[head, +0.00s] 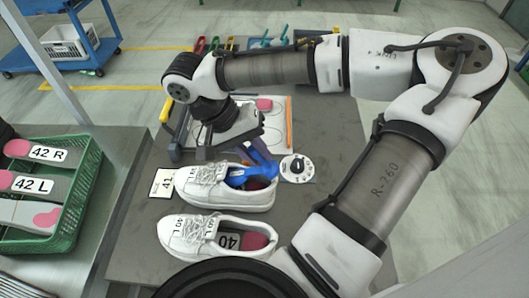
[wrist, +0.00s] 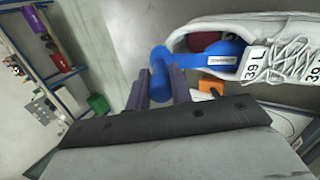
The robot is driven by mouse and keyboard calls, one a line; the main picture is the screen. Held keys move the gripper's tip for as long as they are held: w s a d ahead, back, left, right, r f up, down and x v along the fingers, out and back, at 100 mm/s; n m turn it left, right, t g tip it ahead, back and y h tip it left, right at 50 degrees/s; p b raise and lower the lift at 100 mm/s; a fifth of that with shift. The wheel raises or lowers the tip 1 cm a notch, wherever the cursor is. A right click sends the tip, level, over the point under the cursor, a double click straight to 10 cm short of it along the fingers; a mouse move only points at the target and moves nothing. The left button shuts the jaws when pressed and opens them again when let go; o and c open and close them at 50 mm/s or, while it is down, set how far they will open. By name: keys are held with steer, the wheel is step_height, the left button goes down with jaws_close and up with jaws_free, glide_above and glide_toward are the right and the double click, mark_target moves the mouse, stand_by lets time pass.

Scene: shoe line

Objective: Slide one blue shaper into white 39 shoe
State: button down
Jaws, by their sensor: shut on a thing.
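The white shoe marked 39 L (wrist: 290,42) lies at the right in the wrist view. In the head view I take it to be the upper white shoe (head: 205,188) on the grey table. A blue shaper (wrist: 215,57) has its front part inside the shoe opening; its rounded knob end sticks out to the left. My gripper (wrist: 159,88) is shut on that knob end, one finger on each side. In the head view the blue shaper (head: 262,162) slopes from my gripper (head: 243,150) down into the shoe; the fingertips are partly hidden. A dark red patch shows inside the shoe.
A second white shoe (head: 210,238) with a 40 insole lies close in front. A 41 card (head: 163,183) and a round dial (head: 297,168) flank the shoe. A white board (head: 280,132) lies behind. A green crate (head: 87,207) of insoles stands left. Coloured tools (head: 270,42) lie at the back.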

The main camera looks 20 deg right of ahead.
mark_target(260, 170)
steer(key=shift+w+a+f, duration=0.3)
steer(key=shift+a+f, duration=0.1)
steer(key=shift+a, duration=0.1)
steer(key=shift+w+a+f+y+b, duration=0.1)
steer(key=shift+a+f+y+b, duration=0.2)
steer(key=shift+f+b, duration=0.15)
steer(key=shift+s+d+f+t+y+b, duration=0.2)
steer(key=shift+d+f+t+y+b, duration=0.2)
steer(key=shift+f+y, duration=0.45)
steer(key=shift+s+d+f+t+y+b, duration=0.2)
steer(key=shift+d+f+t+y+b, duration=0.25)
steer(key=shift+f, duration=0.7)
steer(key=shift+s+d+f+t+y+b, duration=0.25)
steer(key=shift+d+f+t+y, duration=0.15)
steer(key=shift+f+y, duration=0.45)
steer(key=shift+f, duration=0.2)
steer(key=c, duration=1.2)
jaws_free()
steer(key=shift+o, duration=0.2)
steer(key=shift+r, duration=0.15)
steer(key=shift+r+p, duration=1.4)
steer(key=shift+p, duration=0.2)
